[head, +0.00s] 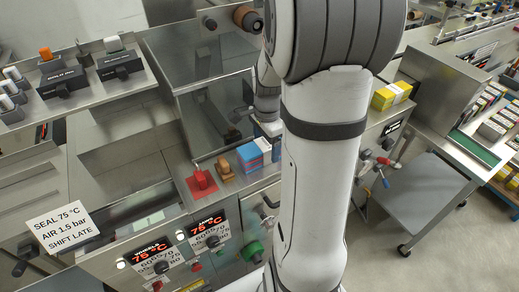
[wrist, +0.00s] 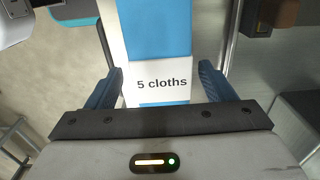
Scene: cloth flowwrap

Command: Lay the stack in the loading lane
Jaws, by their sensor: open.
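A blue stack with a white band reading "5 cloths" (wrist: 160,84) lies between the two blue fingers of my open gripper (wrist: 158,88) in the wrist view. A gap shows on the left, so the fingers are not closed on it. In the head view a blue stack (head: 262,148) sits on the steel machine top, just left of my arm. My arm hides most of my gripper there. I cannot tell which part of the machine is the loading lane.
A red block (head: 201,181) and an orange-brown block (head: 225,168) stand left of the blue stack. A yellow banded pack (head: 391,95) lies right of my arm. A sign (head: 64,220) reads seal 75 °C, air 1.5 bar. A grey cart (head: 415,195) stands at right.

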